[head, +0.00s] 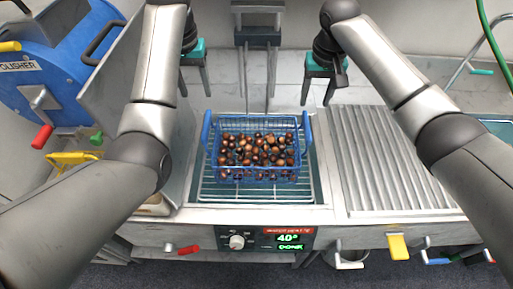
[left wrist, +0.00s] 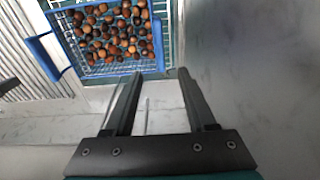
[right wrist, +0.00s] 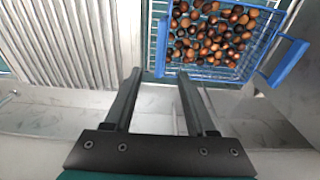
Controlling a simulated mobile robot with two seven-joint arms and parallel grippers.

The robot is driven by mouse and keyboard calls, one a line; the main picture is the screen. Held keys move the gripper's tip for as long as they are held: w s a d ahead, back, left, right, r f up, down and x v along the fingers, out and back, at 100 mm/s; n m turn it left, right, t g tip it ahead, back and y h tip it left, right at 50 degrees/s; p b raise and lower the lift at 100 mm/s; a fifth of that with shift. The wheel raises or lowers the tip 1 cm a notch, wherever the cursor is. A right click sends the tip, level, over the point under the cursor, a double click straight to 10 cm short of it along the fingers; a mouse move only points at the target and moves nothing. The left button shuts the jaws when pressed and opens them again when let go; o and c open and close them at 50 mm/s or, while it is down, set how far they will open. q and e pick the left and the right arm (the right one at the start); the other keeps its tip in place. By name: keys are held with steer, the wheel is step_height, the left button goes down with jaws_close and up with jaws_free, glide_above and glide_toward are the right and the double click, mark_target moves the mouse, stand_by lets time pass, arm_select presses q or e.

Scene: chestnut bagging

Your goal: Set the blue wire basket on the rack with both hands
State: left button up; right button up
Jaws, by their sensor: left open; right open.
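The blue wire basket (head: 258,178) is full of brown chestnuts (head: 262,150) and sits upright on or just above a wire rack (head: 210,192) in the sink-like well. Its blue side handles stand up at left (head: 206,131) and right (head: 307,132). My left gripper (head: 196,85) is open and empty, behind and left of the basket; in the left wrist view the basket (left wrist: 160,45) lies beyond the fingertips. My right gripper (head: 318,92) is open and empty, behind and right; the basket also shows in the right wrist view (right wrist: 213,72), apart from the fingers.
A ribbed drainboard (head: 385,160) lies right of the well. A blue polisher machine (head: 50,75) stands at left with red and yellow handles. A front panel (head: 268,240) shows 40° and DONE. A yellow-handled tap or lever (head: 398,246) sits at the front right.

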mark_target(206, 123)
arm_select(q)
steer(key=shift+f, duration=0.1)
arm_select(e)
steer(key=shift+f, duration=0.1)
arm_select(q)
steer(key=f, duration=0.5)
steer(key=w+f, duration=0.1)
steer(key=f, duration=0.9)
steer(key=shift+w, duration=0.4)
arm_select(e)
steer(key=f, duration=0.5)
steer(key=w+f, duration=0.1)
steer(key=f, duration=0.9)
steer(key=shift+w, duration=0.4)
arm_select(q)
jaws_close()
arm_select(e)
jaws_close()
steer(key=shift+r, duration=0.1)
